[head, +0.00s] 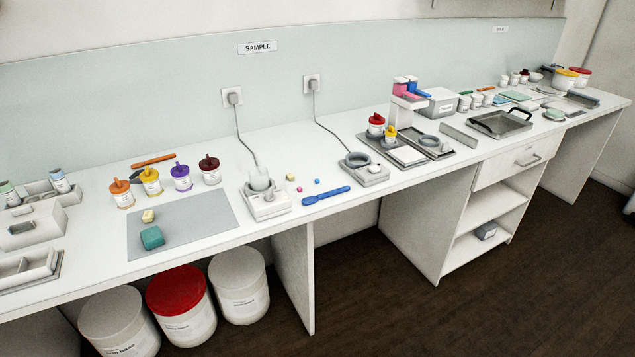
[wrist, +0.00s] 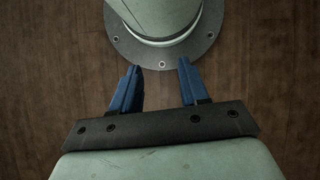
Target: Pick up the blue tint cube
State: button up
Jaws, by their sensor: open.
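A small blue cube (head: 317,181) lies on the white worktop, just above the blue spatula and left of the grey ring stand. A small pink cube (head: 299,189) lies just to its left, and a small pale yellow cube (head: 290,177) lies up and to the left. My gripper (wrist: 158,78) shows only in the wrist view. Its two blue fingers are apart with nothing between them. It points at my own base over the brown floor, away from the worktop. The cube is not in the wrist view.
A blue spatula (head: 326,196) lies in front of the cubes. A white device (head: 264,197) stands left, and a grey ring stand (head: 363,168) right, both with cables to the wall. Tint jars (head: 181,178) stand behind a grey mat (head: 200,232) further left.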

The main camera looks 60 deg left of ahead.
jog(key=w+a+r+n+t, duration=0.2)
jog(key=w+a+r, duration=0.3)
jog(key=a, duration=0.4)
jog(key=w+a+r+n+t, duration=0.2)
jog(key=w+a, duration=0.5)
jog(key=a, duration=0.3)
jog(key=w+a+r+n+t, duration=0.1)
jog(key=w+a+r+n, duration=0.1)
jog(key=w+a+r, duration=0.5)
notch_tip(320, 180, up, 48)
jog(key=r+n+t+y, duration=0.15)
jog(key=n+y, duration=0.35)
jog(key=n, duration=0.5)
send_over(317, 182)
jog(key=d, duration=0.7)
jog(key=shift+f, duration=0.5)
jog(key=x, duration=1.3)
jog(key=shift+s+a+f, duration=0.1)
jog(key=shift+a+f, duration=0.2)
jog(key=shift+a, duration=0.05)
